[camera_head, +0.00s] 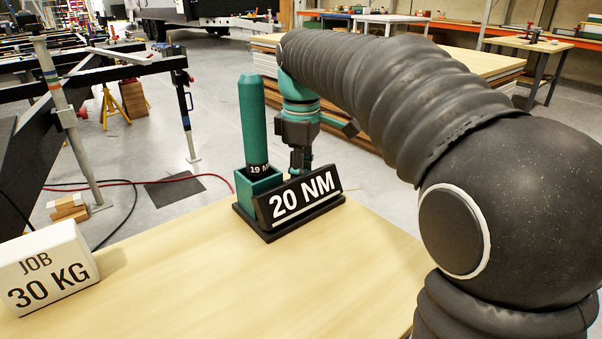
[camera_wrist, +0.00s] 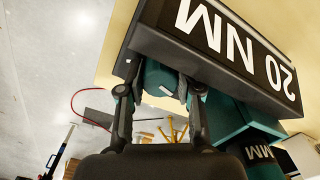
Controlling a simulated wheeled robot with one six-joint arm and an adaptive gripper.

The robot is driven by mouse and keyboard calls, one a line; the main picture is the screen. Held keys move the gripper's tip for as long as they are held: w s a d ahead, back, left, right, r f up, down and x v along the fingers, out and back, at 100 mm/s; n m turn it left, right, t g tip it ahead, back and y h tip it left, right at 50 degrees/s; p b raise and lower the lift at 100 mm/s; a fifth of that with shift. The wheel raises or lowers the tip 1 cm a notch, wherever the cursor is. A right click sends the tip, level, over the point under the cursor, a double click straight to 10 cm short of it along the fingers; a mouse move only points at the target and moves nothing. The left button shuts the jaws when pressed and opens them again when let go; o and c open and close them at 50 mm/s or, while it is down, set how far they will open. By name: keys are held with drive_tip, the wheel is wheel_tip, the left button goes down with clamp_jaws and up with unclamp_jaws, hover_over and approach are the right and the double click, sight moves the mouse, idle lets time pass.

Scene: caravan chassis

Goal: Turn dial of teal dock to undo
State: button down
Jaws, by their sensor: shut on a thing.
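The teal dock (camera_head: 258,184) stands on a black base at the table's far edge. A black sign (camera_head: 300,197) reading "20 NM" leans on its front. A tall teal cylinder (camera_head: 254,115) stands upright in the dock, with a dark band showing "19" and a partly hidden unit. My gripper (camera_head: 300,160) points down behind the sign, right of the cylinder. In the wrist view, my gripper (camera_wrist: 158,92) has a finger on each side of a teal dial (camera_wrist: 155,78) with a white mark, and is shut on it. The sign hides part of the dial.
A white block (camera_head: 45,268) reading "JOB 30 KG" sits at the table's left. The wooden table top (camera_head: 200,280) between is clear. A black chassis frame (camera_head: 110,72) stands on the floor at the left; stacked boards (camera_head: 470,60) lie behind my arm.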

drive_tip(key=c, duration=0.8)
unclamp_jaws()
drive_tip(key=shift+m, duration=0.3)
